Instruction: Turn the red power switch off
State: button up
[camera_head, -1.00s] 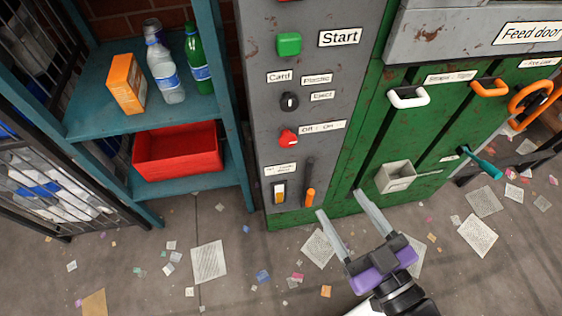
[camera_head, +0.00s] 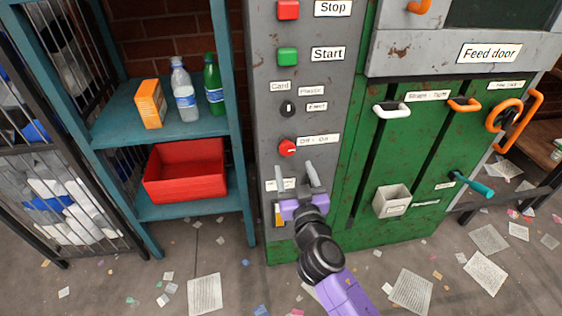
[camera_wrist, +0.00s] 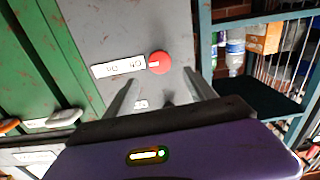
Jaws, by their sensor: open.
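The red power switch (camera_head: 287,147) is a round red knob on the grey control panel, beside a white label reading "Off - On". It also shows in the wrist view (camera_wrist: 160,62), just past the fingertips and roughly between their lines. My gripper (camera_head: 295,172) is open and empty. In the head view its two fingers point up at the panel just below the red switch. No contact with the switch can be seen. The gripper hides part of the lower panel.
Above the switch are a black selector knob (camera_head: 288,108), a green Start button (camera_head: 288,56) and a red Stop button (camera_head: 288,9). A teal shelf (camera_head: 110,128) with a red bin (camera_head: 186,183) stands left. Green doors with handles are on the right.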

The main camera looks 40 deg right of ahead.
aim_at(288, 149)
jog(key=p+x, duration=0.1)
jog(key=x, duration=0.6)
jog(key=shift+w+d+p, duration=0.2)
jog(key=shift+w+p, duration=0.1)
jog(key=shift+w, duration=0.05)
jog(key=c, duration=1.3)
